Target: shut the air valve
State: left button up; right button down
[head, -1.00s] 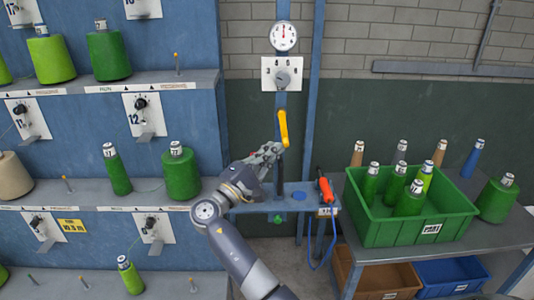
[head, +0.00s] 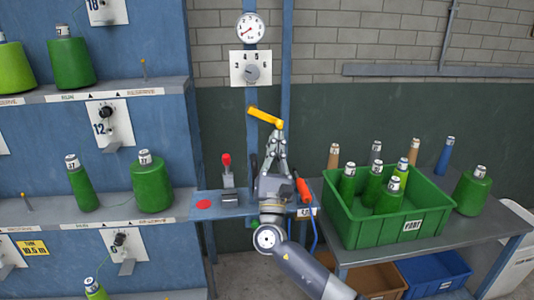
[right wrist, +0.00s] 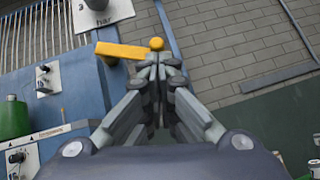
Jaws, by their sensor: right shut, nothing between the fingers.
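The air valve's yellow lever (head: 264,116) is on the blue post, lying near level with its right end slightly lower. It also shows in the right wrist view (right wrist: 120,50), with a round yellow knob at its right end. My right gripper (head: 277,137) is shut and empty. Its fingertips are just under the lever's right end, and the right wrist view shows them (right wrist: 158,60) close below the knob; whether they touch it I cannot tell. The round gauge (head: 250,27) is above the lever, its needle toward the lower left. My left gripper is not in view.
A white dial plate (head: 250,69) sits between gauge and lever. Below, a small blue shelf (head: 238,211) carries a red-topped lever (head: 227,161) and a red disc (head: 203,204). A red-orange tool (head: 304,191) hangs right of my wrist. A green crate (head: 378,232) with bobbins stands further right.

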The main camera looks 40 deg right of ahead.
jog(key=shift+s+d+r+n+t+y+b, duration=0.4)
jog(key=shift+n+t+y, duration=0.6)
jog(key=shift+n+y, duration=0.8)
jog(key=shift+s+d+r+n+t+y+b, duration=0.25)
jog(key=shift+r+n+t+y, duration=0.65)
jog(key=shift+n, duration=1.3)
jog(key=shift+s+d+r+n+t+y+b, duration=0.1)
jog(key=shift+d+r+n+t+y+b, duration=0.3)
jog(key=shift+n+t+y, duration=1.15)
jog(key=shift+d+f+n+g+y, duration=0.1)
jog(key=shift+f+n+g+y, duration=0.05)
jog(key=shift+n+g+y, duration=0.25)
jog(key=w+f+b+v, duration=0.1)
jog(key=f+b+v, duration=0.1)
jog(key=b+v, duration=0.7)
notch_tip(320, 180, down, 3)
jog(key=shift+s+r+b, duration=0.15)
jog(key=shift+s+b, duration=0.2)
jog(key=shift+s, duration=0.6)
